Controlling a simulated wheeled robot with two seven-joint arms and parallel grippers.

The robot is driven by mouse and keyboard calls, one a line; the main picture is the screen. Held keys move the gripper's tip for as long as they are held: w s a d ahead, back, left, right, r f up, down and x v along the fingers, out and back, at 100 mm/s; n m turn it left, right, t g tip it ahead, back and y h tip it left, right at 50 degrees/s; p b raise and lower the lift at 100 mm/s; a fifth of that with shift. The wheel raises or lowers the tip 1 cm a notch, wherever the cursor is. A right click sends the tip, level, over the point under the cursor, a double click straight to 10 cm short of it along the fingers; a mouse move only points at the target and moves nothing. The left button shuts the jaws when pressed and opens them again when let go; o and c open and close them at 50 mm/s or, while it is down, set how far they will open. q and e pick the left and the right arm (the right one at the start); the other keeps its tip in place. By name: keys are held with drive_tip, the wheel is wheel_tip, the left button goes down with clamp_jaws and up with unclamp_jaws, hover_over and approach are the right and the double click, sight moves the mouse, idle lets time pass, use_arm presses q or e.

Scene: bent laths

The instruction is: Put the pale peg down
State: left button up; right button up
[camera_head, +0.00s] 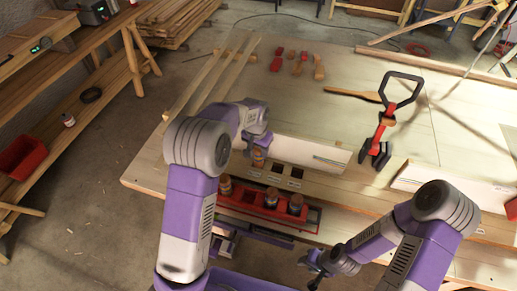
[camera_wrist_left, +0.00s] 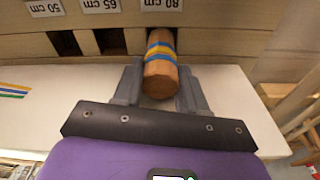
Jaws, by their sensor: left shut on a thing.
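The pale peg (camera_wrist_left: 161,72) is light brown wood with blue and yellow bands. My left gripper (camera_wrist_left: 158,88) is shut around it, one finger on each side. The peg's far end is at the square hole under the 80 cm label (camera_wrist_left: 161,4); I cannot tell how deep it sits. In the head view the peg (camera_head: 258,158) is partly hidden by my left gripper (camera_head: 259,147). Two dark square holes (camera_wrist_left: 110,41) beside it are empty. My right gripper (camera_head: 314,274) is low in the head view, away from the bench top; its fingers are unclear.
A red tray (camera_head: 246,205) with several darker pegs is at the bench's near edge. A black and red clamp-like tool (camera_head: 385,120) stands to the right. Long laths (camera_head: 215,75) lie at the back left. The bench's middle is mostly clear.

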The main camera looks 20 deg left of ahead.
use_arm(q)
drive_tip(key=o, duration=1.2)
drive_tip(key=shift+r, duration=0.1)
drive_tip(key=r, duration=0.4)
drive_tip(key=s+r, duration=0.1)
drive_tip(key=r, duration=0.3)
drive_tip(key=r+p, duration=0.1)
drive_tip(key=r, duration=0.3)
drive_tip(key=shift+s+a, duration=0.15)
drive_tip(key=shift+s, duration=0.05)
drive_tip(key=shift+f, duration=0.1)
